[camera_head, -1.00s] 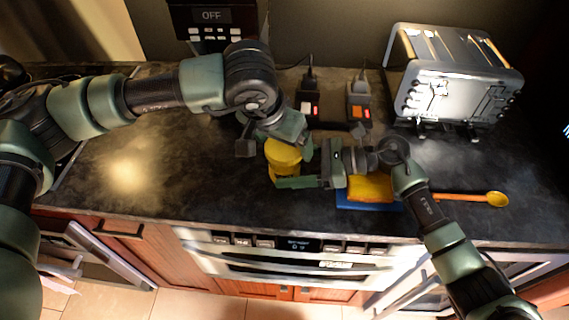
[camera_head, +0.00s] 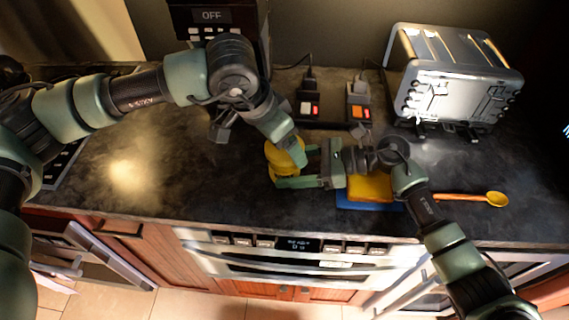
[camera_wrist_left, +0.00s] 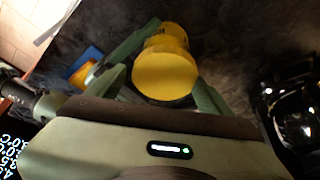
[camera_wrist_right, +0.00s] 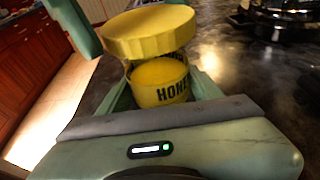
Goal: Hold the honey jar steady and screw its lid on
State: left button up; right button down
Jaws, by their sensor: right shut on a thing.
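The yellow honey jar (camera_head: 283,171) stands on the dark counter, its label partly showing in the right wrist view (camera_wrist_right: 168,95). My right gripper (camera_head: 305,168) is shut around the jar's body from the right. The round yellow lid (camera_wrist_right: 148,32) is over the jar's mouth, tilted and shifted to the left in the right wrist view, and part of the honey inside shows below it. My left gripper (camera_wrist_left: 165,85) has its fingers on both sides of the lid, which it holds from above. In the head view, the left hand hides part of the lid.
A yellow sponge-like block (camera_head: 370,187) on a blue piece (camera_head: 357,205) lies right of the jar, partly under my right arm. A wooden spoon (camera_head: 490,199) lies further right. A silver toaster (camera_head: 455,80) and plugged sockets (camera_head: 309,105) stand behind. The counter's left part is clear.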

dwell(0.3)
pick_arm(q)
jog(key=n, duration=0.2)
jog(key=n+t+y, duration=0.1)
jog(key=n, duration=0.1)
jog(key=shift+w+n+y, duration=0.1)
jog(key=shift+n+y, duration=0.2)
jog(key=n+y, duration=0.1)
jog(key=n, duration=0.3)
jog(key=shift+n+y, duration=0.4)
jog(key=shift+c, duration=0.3)
jog(key=shift+a, duration=0.1)
jog(key=c, duration=1.4)
jog(key=m, duration=0.2)
jog(key=m+h, duration=0.1)
jog(key=m, duration=0.1)
jog(key=shift+a+m+h, duration=0.15)
jog(key=shift+m+h, duration=0.15)
jog(key=m, duration=0.2)
jog(key=m+g+h, duration=0.1)
jog(key=m, duration=0.1)
jog(key=shift+d+m+h, duration=0.2)
jog(key=shift+m+h, duration=0.1)
jog(key=shift+m, duration=0.1)
